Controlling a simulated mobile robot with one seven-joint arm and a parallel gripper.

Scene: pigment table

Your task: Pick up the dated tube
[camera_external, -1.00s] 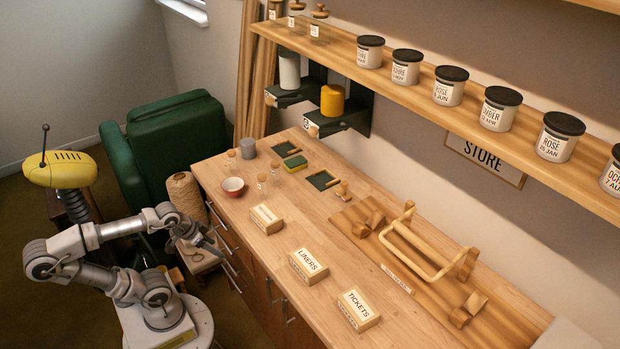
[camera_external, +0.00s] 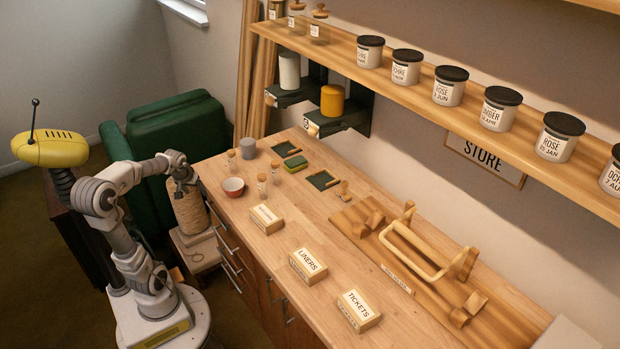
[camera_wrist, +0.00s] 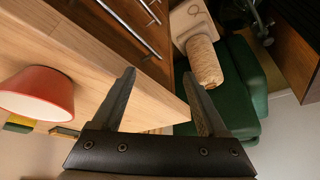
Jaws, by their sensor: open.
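Several small clear tubes with cork stoppers stand on the left part of the wooden table. One tube (camera_external: 232,161) is beside the grey cup. Another tube (camera_external: 262,185) and a third tube (camera_external: 275,171) stand right of the red bowl. Their labels are too small to read, so I cannot tell which is dated. My gripper (camera_external: 183,185) is off the table's left edge, in front of the twine spool. In the wrist view my gripper (camera_wrist: 158,85) is open, with nothing between its fingers. No tube can be made out there.
The red bowl (camera_external: 233,187) sits near the table's left edge, and shows in the wrist view (camera_wrist: 38,95). A grey cup (camera_external: 248,148), a green sponge (camera_external: 295,164) and a small box (camera_external: 266,219) are nearby. The twine spool (camera_wrist: 203,62) and green armchair (camera_wrist: 243,85) are beside the table.

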